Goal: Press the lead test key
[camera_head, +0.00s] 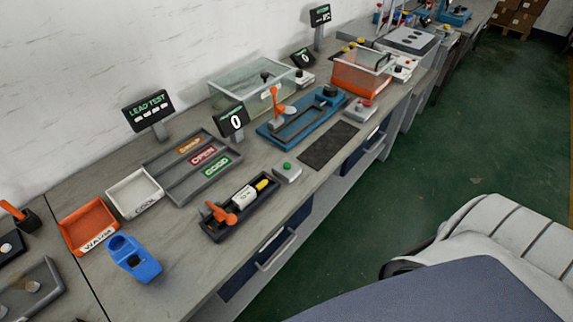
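A small grey box with a green button (287,167) stands on the bench near its front edge; I cannot read any label on it. Left of it is a dark fixture (213,233) with an orange lever (222,214). A white piece (244,196) and a yellow piece (262,184) lie in line in this fixture. Behind, a black display (148,110) reads LEAD TEST above a row of pale marks. A second display (233,121) shows 0. Neither of my grippers is in view.
A grey sorting tray (181,170) has labelled lanes including OPEN and GOOD. An orange WARM tray (85,222), white COOL tray (132,194) and blue holder (133,259) stand left.

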